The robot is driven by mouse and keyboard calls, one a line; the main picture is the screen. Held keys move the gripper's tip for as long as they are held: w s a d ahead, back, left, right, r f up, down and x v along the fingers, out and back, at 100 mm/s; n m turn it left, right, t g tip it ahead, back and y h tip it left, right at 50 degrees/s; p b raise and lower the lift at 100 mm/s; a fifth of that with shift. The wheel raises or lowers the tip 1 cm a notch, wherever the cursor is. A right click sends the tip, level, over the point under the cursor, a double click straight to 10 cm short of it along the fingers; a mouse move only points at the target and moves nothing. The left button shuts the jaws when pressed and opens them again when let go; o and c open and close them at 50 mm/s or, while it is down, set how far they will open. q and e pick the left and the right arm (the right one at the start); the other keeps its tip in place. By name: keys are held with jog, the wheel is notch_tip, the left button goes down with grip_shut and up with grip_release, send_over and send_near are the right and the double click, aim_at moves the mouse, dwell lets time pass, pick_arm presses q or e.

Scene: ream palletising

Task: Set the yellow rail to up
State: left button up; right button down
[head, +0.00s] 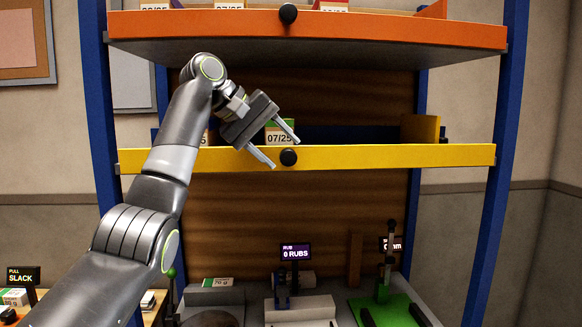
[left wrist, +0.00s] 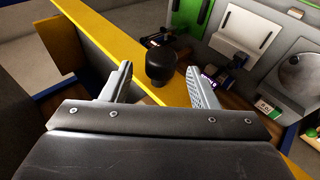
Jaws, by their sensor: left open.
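The yellow rail (head: 400,156) runs across the front of the middle shelf between blue posts. A black round knob (head: 289,157) sits at its middle. My left gripper (head: 285,152) is open in front of the rail, with its fingertips close to the knob. In the left wrist view the yellow rail (left wrist: 112,45) runs diagonally and the black knob (left wrist: 160,64) stands between and just beyond the two open fingers (left wrist: 162,88). Whether a finger touches the knob I cannot tell. My right gripper is not in view.
An orange rail (head: 400,34) with its own black knob (head: 288,14) is above. A box marked 07/25 (head: 279,133) stands behind the yellow rail. Below is a bench with a 0 RUBS display (head: 296,253) and a green plate (head: 398,309). Free space lies to the right.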

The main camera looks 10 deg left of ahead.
pick_arm(q)
jog(key=b+v, duration=0.1)
jog(key=v, duration=1.1)
